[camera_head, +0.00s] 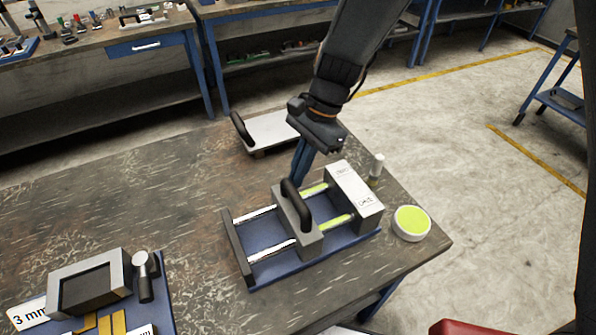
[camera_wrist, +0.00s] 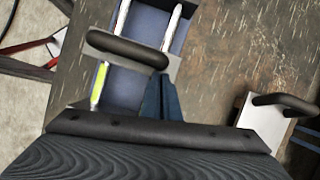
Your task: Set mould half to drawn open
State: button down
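The mould fixture has a blue base (camera_head: 330,250), two rails and a sliding mould half (camera_head: 300,228) with a dark arched handle (camera_head: 291,203). The mould half stands around mid-rail, apart from the white-topped end block (camera_head: 355,195). Green rail stretches show between them. In the wrist view, the handle (camera_wrist: 127,48) lies across the top and a green stretch (camera_wrist: 99,83) is at left. My gripper (camera_head: 302,165) points down beside the handle's far end. Its blue fingers (camera_wrist: 163,97) look close together with nothing visible between them. Contact with the handle cannot be told.
A handled plate (camera_head: 270,131) lies behind the fixture. A small white cylinder (camera_head: 377,166) and a round green-topped dish (camera_head: 411,223) stand right of it, near the table edge. A blue tray with a grey frame (camera_head: 90,285) is front left. The table's left middle is clear.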

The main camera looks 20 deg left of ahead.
jog(key=shift+s, duration=0.2)
jog(key=w+d+r+b, duration=0.1)
jog(key=w+d+r, duration=0.3)
jog(key=r, duration=0.5)
jog(key=w, duration=0.2)
jog(key=shift+w+d+r+b, duration=0.15)
jog(key=shift+w+d+b, duration=0.15)
jog(key=shift+b, duration=0.1)
jog(key=s+d+f+n+t+h, duration=0.1)
jog(key=s+d+f+n, duration=0.1)
jog(key=d, duration=0.7)
jog(key=s+d+f+n+t, duration=0.1)
jog(key=d+f+n+t, duration=0.1)
jog(key=d, duration=0.8)
jog(key=s+d+f+n+t+h, duration=0.1)
jog(key=s+d+f+n+t, duration=0.1)
jog(key=d, duration=0.7)
jog(key=shift+s+d+n+h+b, duration=0.2)
jog(key=shift+s+n+h+b, duration=0.15)
jog(key=shift+n, duration=0.35)
jog(key=shift+f, duration=0.1)
